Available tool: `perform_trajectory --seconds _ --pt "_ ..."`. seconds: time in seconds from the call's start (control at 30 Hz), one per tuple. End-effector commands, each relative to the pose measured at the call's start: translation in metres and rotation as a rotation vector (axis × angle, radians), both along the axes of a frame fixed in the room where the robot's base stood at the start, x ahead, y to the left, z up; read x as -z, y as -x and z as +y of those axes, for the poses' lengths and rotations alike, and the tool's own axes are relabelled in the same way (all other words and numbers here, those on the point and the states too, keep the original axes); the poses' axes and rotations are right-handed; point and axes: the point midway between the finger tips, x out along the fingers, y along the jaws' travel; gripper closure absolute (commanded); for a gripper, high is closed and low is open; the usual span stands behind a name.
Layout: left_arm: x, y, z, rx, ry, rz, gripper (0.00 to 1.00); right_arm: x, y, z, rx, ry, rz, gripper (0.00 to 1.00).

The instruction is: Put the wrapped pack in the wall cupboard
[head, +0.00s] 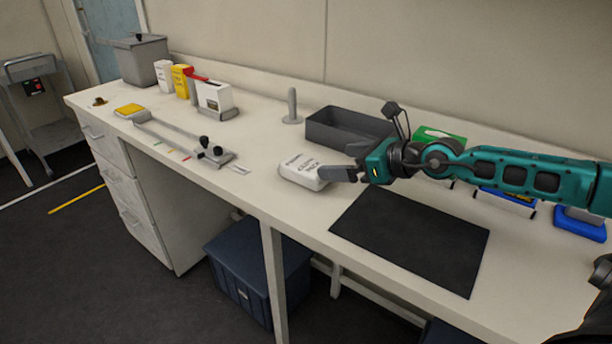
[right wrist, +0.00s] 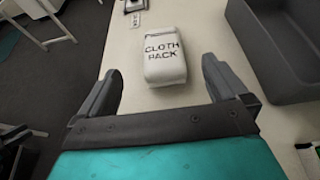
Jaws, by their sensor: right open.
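The wrapped pack (head: 304,170) is a small white block with dark lettering, lying on the bench near its front edge. In the right wrist view the pack (right wrist: 165,60) reads "CLOTH PACK" and lies just ahead of and between the open fingers. My right gripper (head: 338,174) is open and empty, low over the bench at the pack's right side. The right wrist view also shows the gripper (right wrist: 163,82) with its fingers spread wider than the pack. My left gripper is not in view. No wall cupboard shows in either view.
A dark grey open tray (head: 345,132) stands behind the pack, close to the right gripper. A black mat (head: 410,238) lies at the front right. A grey upright post (head: 292,106) stands behind the pack.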

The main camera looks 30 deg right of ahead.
Motion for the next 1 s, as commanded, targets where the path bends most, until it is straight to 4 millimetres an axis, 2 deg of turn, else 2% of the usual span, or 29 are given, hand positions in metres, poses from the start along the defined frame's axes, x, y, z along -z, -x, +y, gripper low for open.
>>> perform_trajectory --seconds 0.03,0.4,0.67,1.0 --pt "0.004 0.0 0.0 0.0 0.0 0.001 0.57 0.002 -0.004 0.001 0.004 -0.001 -0.005 0.0" --pt "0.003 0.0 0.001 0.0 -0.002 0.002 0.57 0.016 -0.037 0.014 0.005 -0.003 -0.003 0.0" --pt "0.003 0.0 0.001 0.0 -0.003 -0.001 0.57 0.022 -0.048 0.019 0.002 0.0 0.0 0.0" --pt "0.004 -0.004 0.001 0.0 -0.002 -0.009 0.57 0.045 -0.082 0.032 0.003 0.0 -0.001 0.0"
